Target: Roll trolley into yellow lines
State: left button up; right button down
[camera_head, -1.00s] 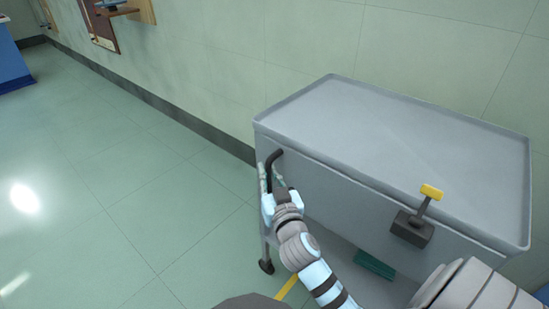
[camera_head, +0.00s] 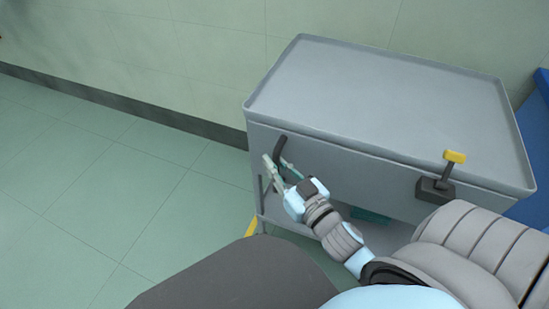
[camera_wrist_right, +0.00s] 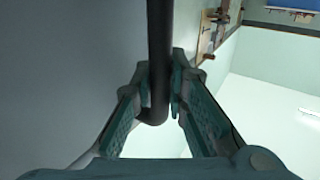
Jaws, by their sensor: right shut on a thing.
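The grey trolley (camera_head: 385,105) stands close to the wall in the head view, its flat top empty. A dark curved handle (camera_head: 279,152) is on its near left side. My right gripper (camera_head: 276,166) is at this handle, and in the right wrist view its fingers (camera_wrist_right: 162,95) close on either side of the dark bar (camera_wrist_right: 160,50). A short piece of yellow line (camera_head: 251,227) shows on the floor by the trolley's lower left corner; the rest is hidden behind the trolley and my body. My left gripper is not in view.
A blue object (camera_head: 535,205) stands at the right edge. The wall (camera_head: 200,60) runs behind the trolley. The green floor (camera_head: 90,190) to the left is clear.

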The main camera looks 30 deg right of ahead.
jog(key=shift+f, duration=0.15)
jog(key=c, duration=1.8)
grip_release()
jog(key=shift+s+d, duration=0.15)
jog(key=shift+o, duration=1.2)
jog(key=shift+s+d, duration=0.1)
jog(key=shift+s, duration=0.05)
jog(key=shift+a, duration=0.2)
